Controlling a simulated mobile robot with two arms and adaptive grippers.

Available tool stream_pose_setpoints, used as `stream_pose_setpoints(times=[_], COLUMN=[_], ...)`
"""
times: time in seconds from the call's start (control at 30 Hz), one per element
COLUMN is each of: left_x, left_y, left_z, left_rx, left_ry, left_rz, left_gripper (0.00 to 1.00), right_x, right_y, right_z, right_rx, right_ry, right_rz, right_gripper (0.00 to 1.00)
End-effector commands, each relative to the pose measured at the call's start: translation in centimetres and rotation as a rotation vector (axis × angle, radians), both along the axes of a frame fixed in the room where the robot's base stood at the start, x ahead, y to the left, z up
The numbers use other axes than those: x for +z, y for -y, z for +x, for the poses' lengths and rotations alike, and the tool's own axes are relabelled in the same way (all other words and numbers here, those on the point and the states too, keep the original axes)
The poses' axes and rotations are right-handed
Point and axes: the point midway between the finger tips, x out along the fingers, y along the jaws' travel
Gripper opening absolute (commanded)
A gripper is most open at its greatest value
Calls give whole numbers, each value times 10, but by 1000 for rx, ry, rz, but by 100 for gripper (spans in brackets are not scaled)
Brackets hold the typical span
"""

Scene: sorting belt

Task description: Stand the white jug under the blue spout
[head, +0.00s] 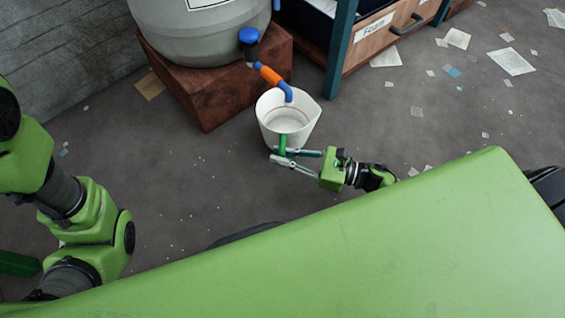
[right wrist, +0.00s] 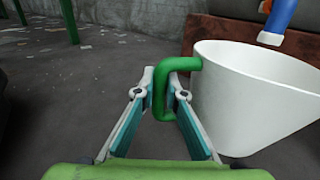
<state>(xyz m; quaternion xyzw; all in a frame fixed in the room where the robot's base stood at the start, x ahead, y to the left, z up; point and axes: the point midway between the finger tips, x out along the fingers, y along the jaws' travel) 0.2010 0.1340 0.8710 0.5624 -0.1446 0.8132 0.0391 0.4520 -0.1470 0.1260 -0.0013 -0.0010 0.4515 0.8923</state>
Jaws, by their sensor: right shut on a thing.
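The white jug (head: 285,130) is upright and empty inside, with a green handle on its near side. My right gripper (head: 282,156) is shut on the green handle (right wrist: 160,95). The jug's white wall (right wrist: 250,100) fills the right of the right wrist view. The blue spout (head: 288,94) hangs from an orange pipe, and its tip overlaps the jug's far opening in the head view. It also shows behind the far rim in the right wrist view (right wrist: 275,25). I cannot tell whether the jug's base touches the floor. My left gripper is out of view.
A grey barrel (head: 195,35) with a blue tap (head: 249,37) stands on a reddish-brown block (head: 200,95) behind the jug. A wooden drawer unit (head: 375,32) with a teal post is at the back right. Papers litter the floor; the floor left of the jug is clear.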

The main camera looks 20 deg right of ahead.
Motion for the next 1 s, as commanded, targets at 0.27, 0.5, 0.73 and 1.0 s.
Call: stream_pose_setpoints(times=[0.27,0.5,0.73,1.0], left_x=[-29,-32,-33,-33], left_y=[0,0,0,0], left_z=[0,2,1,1], left_rx=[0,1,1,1], left_ry=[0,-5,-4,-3], left_rz=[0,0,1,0], left_gripper=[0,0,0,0], right_x=[-31,-34,-36,-36], right_y=[0,0,0,0], right_z=[0,0,0,0], right_rx=[1,0,0,0], right_ry=[1,1,-1,-1], right_rz=[-1,-1,-1,-1], right_gripper=[0,0,24,28])
